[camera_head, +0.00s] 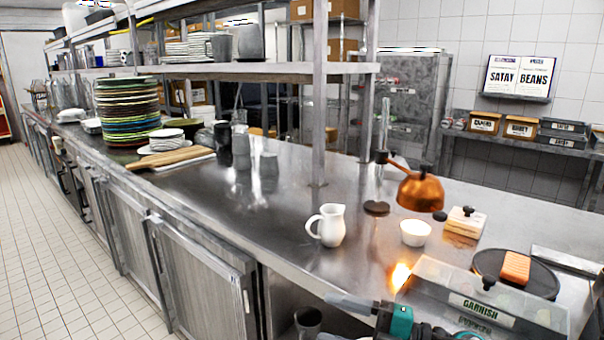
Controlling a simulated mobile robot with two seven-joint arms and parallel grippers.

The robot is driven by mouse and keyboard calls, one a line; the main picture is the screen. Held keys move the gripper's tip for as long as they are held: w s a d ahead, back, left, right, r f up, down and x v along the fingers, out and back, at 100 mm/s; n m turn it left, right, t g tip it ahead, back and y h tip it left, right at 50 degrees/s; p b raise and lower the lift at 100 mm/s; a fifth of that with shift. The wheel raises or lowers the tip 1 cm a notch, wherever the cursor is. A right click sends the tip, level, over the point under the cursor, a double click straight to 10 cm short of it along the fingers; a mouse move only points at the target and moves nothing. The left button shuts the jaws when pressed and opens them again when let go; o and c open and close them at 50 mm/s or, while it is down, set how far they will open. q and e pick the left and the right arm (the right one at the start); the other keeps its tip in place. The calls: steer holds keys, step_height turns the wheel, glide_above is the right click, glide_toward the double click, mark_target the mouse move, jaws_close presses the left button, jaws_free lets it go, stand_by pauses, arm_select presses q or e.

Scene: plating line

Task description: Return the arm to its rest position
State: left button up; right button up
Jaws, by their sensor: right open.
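My right gripper (338,318) is at the bottom edge, in front of the steel counter (280,226). Its fingers point left and are apart, with nothing seen between them. A teal part of my right arm shows beside it, and the frame's bottom edge cuts off the rest. My left gripper and left arm are not in view.
A clear bin labelled GARNISH (478,300) stands just right of my gripper. Plates (127,110) are stacked farther left.

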steer(key=s+d+f+m+t+h, duration=0.1)
steer(key=s+d+f+m+h, duration=0.3)
steer(key=f+m, duration=0.3)
steer(key=s+d+f+m+t+h, duration=0.1)
steer(key=s+d+f+m+h, duration=0.3)
steer(key=s+f+m+h, duration=0.2)
steer(key=s+d+f+m+t+h, duration=0.2)
steer(key=s+f+m, duration=0.4)
steer(key=f+m, duration=0.4)
steer(key=d+m+h, duration=0.1)
steer(key=h, duration=0.1)
steer(key=shift+d+h, duration=0.4)
